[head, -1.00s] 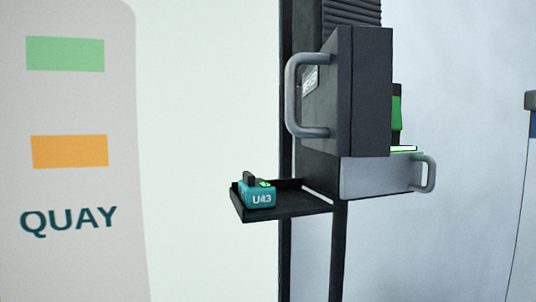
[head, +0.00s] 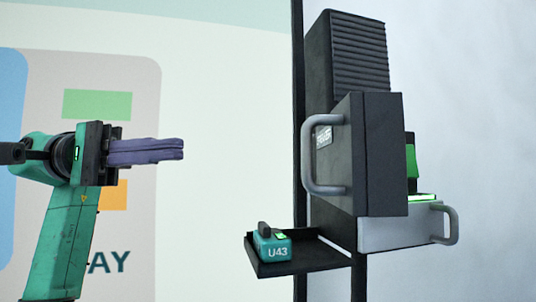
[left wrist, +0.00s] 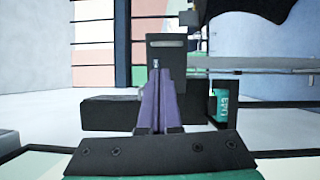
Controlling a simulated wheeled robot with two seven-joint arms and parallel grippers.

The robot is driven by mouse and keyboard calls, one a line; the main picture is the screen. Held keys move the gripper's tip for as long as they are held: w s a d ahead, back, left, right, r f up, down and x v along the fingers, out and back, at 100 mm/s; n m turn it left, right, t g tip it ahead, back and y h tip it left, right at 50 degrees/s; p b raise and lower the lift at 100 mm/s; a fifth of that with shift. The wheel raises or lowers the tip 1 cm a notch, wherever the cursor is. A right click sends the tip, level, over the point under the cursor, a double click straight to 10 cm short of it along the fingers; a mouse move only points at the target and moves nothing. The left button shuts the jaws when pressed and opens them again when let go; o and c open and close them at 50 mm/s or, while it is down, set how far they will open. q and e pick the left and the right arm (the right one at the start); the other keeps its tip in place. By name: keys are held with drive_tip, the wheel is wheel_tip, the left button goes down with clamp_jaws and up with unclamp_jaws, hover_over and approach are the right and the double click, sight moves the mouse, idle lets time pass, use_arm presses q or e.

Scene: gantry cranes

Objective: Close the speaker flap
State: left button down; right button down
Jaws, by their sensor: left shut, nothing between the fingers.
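A dark panel (head: 385,155) with a grey bar handle (head: 310,155) and a small label stands out from the wall unit in the head view. It appears to be the speaker flap, standing open; its label is too small to read. Above it is a dark ribbed housing (head: 357,55). My left gripper (head: 182,149) has its purple fingers together, empty, well to the left of the handle. The fingers also show in the left wrist view (left wrist: 158,75), pointing up the picture. My right gripper is not in view.
Below the panel, a black tray (head: 318,260) holds a teal block marked U43 (head: 275,252). A light grey box (head: 395,232) with a handle (head: 452,222) juts out at the right. The space between my left gripper and the unit looks clear.

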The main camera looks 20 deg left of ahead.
use_arm(q)
drive_tip(key=s, duration=0.1)
drive_tip(key=p, duration=0.3)
approach(331, 158)
drive_tip(key=s+d, duration=0.4)
drive_tip(key=s, duration=0.1)
drive_tip(key=shift+w+d+r+m+y, duration=0.2)
drive_tip(key=shift+r+m+y, duration=0.1)
drive_tip(key=shift+m, duration=0.1)
drive_tip(key=shift+s, duration=0.1)
